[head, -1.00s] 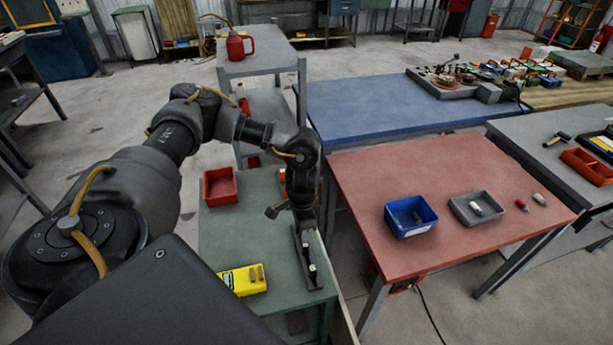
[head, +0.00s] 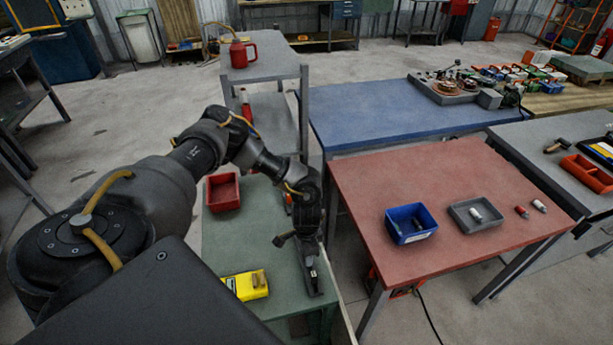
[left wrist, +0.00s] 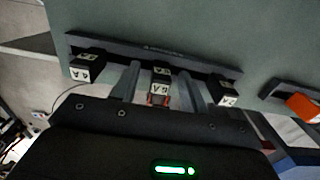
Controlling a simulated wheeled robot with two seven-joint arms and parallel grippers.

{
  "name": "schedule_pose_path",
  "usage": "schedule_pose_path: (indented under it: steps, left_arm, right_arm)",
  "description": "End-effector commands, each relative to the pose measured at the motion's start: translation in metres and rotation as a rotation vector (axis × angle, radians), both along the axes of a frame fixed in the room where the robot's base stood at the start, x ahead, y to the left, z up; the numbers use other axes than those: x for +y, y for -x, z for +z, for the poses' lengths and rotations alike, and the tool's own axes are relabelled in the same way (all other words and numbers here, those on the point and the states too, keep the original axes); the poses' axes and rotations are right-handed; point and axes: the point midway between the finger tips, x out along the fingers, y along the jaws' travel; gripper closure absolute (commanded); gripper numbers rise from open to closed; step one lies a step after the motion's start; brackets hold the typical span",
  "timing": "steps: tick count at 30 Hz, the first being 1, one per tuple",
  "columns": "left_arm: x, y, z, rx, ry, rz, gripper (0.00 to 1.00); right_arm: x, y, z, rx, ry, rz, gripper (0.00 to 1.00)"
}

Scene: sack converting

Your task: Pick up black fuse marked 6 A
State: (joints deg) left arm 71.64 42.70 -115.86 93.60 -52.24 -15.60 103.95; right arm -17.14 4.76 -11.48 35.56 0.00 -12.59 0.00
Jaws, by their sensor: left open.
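A dark fuse holder strip (left wrist: 110,45) lies on the green table and carries three black fuses with white labels. The middle fuse (left wrist: 161,78) has a label that appears to read 6 A. A left fuse (left wrist: 85,68) looks marked 4 A; the right fuse (left wrist: 230,93) has a label too small to read. My left gripper (left wrist: 158,88) is open, with one finger on each side of the middle fuse. In the head view my left gripper (head: 309,252) is low over the holder (head: 318,285) and hides part of it. My right gripper is not in view.
A yellow box (head: 246,286) and a red bin (head: 223,192) stand on the green table (head: 235,235). An orange item (left wrist: 302,106) lies beside the holder. The red table (head: 380,170) at right carries a blue bin (head: 399,226) and a grey tray (head: 462,221).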

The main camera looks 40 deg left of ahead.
Motion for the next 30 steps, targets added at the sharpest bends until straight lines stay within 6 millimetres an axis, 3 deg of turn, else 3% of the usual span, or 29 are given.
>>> schedule_pose_path:
  steps: [2,12,23,30]
  left_arm:
    - [0.0,0.0,0.0,0.0,0.0,0.0,0.56]
    - [0.0,0.0,0.0,-0.001,0.001,0.001,1.0]
    - [0.0,-0.001,0.003,-0.002,0.001,0.002,1.0]
    - [0.0,-0.002,0.03,-0.006,0.004,0.001,1.0]
  right_arm:
    - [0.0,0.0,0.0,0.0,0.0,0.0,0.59]
    - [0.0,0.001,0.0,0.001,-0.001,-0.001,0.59]
    - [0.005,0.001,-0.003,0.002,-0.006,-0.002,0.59]
    - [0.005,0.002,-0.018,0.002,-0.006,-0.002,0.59]
